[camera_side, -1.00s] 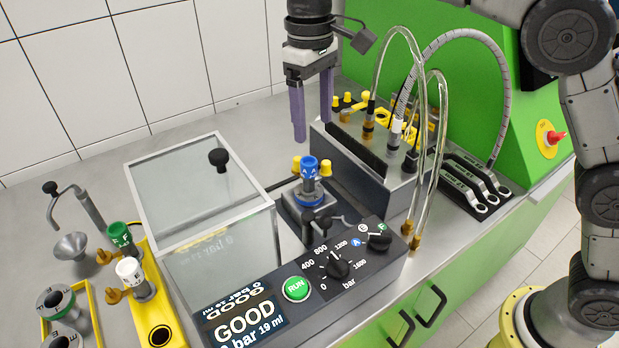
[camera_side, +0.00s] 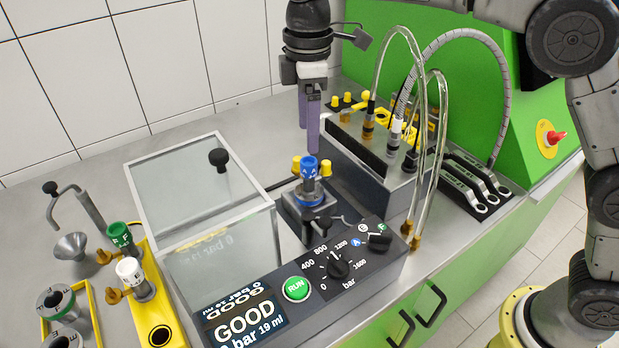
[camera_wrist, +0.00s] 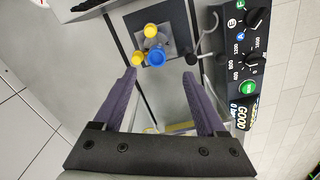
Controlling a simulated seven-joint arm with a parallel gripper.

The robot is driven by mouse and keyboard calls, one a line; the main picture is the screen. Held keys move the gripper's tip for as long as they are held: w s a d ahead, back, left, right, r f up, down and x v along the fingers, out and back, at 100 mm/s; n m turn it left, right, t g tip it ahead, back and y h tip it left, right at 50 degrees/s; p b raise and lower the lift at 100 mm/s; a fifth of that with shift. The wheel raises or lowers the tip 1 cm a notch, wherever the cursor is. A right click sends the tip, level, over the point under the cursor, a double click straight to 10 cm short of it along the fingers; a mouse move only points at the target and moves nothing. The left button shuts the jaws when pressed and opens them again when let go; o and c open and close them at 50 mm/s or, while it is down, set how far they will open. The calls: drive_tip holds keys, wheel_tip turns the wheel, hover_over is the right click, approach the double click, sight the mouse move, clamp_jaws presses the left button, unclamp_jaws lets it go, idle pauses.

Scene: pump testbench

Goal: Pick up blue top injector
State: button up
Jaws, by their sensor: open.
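The blue top injector (camera_side: 309,168) stands upright in a dark holder behind the control panel, with small yellow caps beside it. In the wrist view the blue top (camera_wrist: 156,57) lies beyond the fingertips, between their lines, next to yellow caps. My gripper (camera_side: 309,148) has purple fingers pointing down, just above and slightly behind the injector in the side view. In the wrist view my gripper (camera_wrist: 170,82) is open, with empty space between its fingers. The fingers do not visibly touch the injector.
A clear box (camera_side: 200,190) with a black knob stands left of the injector. The control panel (camera_side: 345,265) is in front. A dark block with hoses (camera_side: 375,150) is behind right. Green-top (camera_side: 119,235) and white-top (camera_side: 129,268) injectors stand at left in a yellow rack.

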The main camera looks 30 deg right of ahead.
sight(311, 177)
drive_tip(key=shift+w+d+f, duration=0.1)
drive_tip(key=shift+d+f, duration=0.05)
drive_tip(key=shift+f, duration=1.55)
drive_tip(key=shift+w+d+f, duration=0.1)
drive_tip(key=shift+d+f, duration=0.05)
drive_tip(key=shift+f, duration=1.55)
clamp_jaws()
